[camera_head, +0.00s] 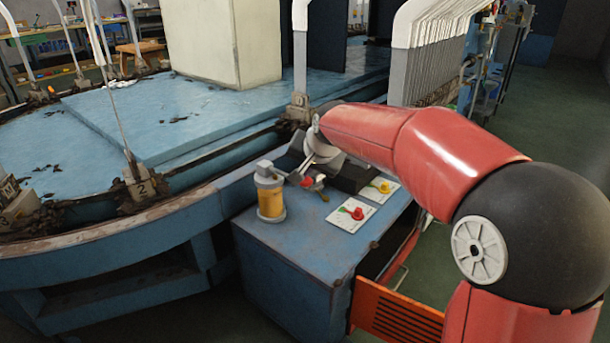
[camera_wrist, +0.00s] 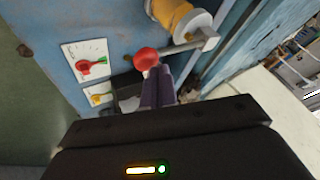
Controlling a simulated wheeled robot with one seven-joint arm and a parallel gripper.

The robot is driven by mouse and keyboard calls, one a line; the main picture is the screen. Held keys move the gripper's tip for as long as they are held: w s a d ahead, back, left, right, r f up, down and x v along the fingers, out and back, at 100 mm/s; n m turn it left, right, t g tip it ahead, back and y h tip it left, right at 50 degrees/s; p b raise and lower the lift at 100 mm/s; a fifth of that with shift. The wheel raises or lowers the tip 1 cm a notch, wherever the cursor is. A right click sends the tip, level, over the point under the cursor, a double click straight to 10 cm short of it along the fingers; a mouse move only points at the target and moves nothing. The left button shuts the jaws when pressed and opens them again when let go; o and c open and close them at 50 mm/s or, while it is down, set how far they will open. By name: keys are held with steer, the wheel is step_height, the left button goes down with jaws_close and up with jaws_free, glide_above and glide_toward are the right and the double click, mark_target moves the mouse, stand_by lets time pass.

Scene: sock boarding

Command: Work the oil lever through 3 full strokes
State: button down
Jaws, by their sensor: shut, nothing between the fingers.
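The oil lever is a grey bar (camera_wrist: 187,47) with a red ball knob (camera_wrist: 146,58) on its end, running out from the head of an amber oil reservoir (camera_wrist: 176,18). In the head view, the amber reservoir (camera_head: 270,198) stands on a blue cabinet top, and the red knob (camera_head: 307,182) shows to its right. My gripper (camera_wrist: 156,70) is shut and empty. Its dark fingertips are right at the red knob, in line with it in the wrist view. I cannot tell whether they touch it. My arm partly hides the area behind the knob in the head view.
A white plate with a red dial (camera_head: 355,213) and another with a yellow dial (camera_head: 383,186) lie on the cabinet top (camera_head: 290,245). A large blue round platform (camera_head: 130,125) borders the cabinet at left. An orange vented panel (camera_head: 395,312) stands below right.

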mark_target(307, 181)
steer(key=shift+s+d+f+b, duration=0.15)
steer(key=shift+f+b, duration=1.1)
steer(key=shift+f, duration=0.4)
stand_by(1.1)
steer(key=shift+r, duration=0.15)
stand_by(0.4)
steer(key=shift+w+a+r+p, duration=0.1)
steer(key=shift+a+r+p, duration=0.05)
steer(key=shift+r+p, duration=1.1)
steer(key=shift+w+a+r+p, duration=0.1)
steer(key=shift+a+r+p, duration=0.05)
steer(key=shift+r+p, duration=1.05)
steer(key=shift+r, duration=0.15)
steer(key=r+p, duration=0.2)
steer(key=r, duration=0.1)
steer(key=r+p, duration=0.1)
steer(key=r, duration=0.1)
steer(key=shift+w+a+p, duration=0.2)
steer(key=shift+a+p, duration=0.05)
steer(key=shift+p, duration=0.1)
